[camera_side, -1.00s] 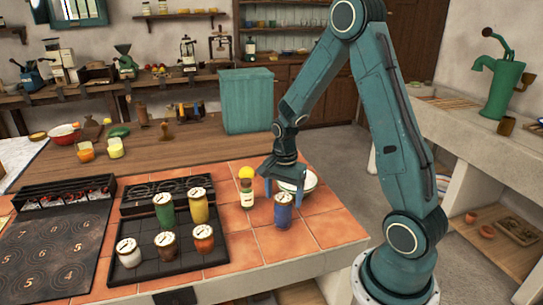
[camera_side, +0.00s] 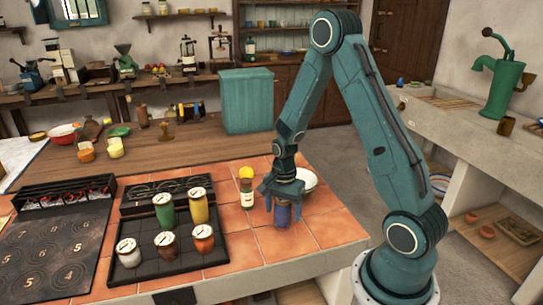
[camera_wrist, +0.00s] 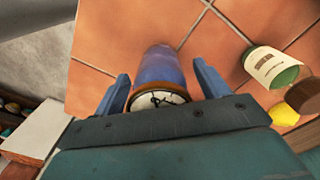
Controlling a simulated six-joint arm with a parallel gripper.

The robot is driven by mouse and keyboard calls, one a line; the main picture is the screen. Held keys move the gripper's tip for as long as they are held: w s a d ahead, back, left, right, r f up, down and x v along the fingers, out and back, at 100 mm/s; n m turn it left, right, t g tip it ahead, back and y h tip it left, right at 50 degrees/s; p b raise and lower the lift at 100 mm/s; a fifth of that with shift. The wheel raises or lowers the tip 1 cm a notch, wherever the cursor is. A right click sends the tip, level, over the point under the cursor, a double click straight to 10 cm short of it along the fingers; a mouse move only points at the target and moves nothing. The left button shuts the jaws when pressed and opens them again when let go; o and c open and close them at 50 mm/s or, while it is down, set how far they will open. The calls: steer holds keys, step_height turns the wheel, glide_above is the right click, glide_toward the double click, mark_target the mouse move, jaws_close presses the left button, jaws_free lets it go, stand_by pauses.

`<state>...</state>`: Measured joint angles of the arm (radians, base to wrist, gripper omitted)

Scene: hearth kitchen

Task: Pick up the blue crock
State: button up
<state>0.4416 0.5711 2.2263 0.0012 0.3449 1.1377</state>
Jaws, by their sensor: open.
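The blue crock (camera_side: 282,214) stands upright on the terracotta tiles near the right front of the counter. It also shows in the wrist view (camera_wrist: 157,68), with a pale marked lid in a brown rim. My gripper (camera_side: 282,203) is over the crock, pointing down. In the wrist view my gripper (camera_wrist: 163,85) is open, with one blue finger on each side of the crock's upper part. A gap shows on at least the right side; whether the left finger touches the crock I cannot tell.
A labelled bottle (camera_side: 247,192) and a yellow lemon (camera_side: 246,172) stand close to the left. A white bowl (camera_side: 307,180) is just behind my gripper. A dark tray (camera_side: 185,258) with several coloured crocks lies farther left. Bare tiles lie in front and right.

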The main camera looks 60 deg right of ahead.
steer(key=shift+c, duration=0.4)
steer(key=c, duration=1.2)
steer(key=shift+c, duration=0.2)
steer(key=shift+r, duration=0.15)
step_height(320, 180, up, 20)
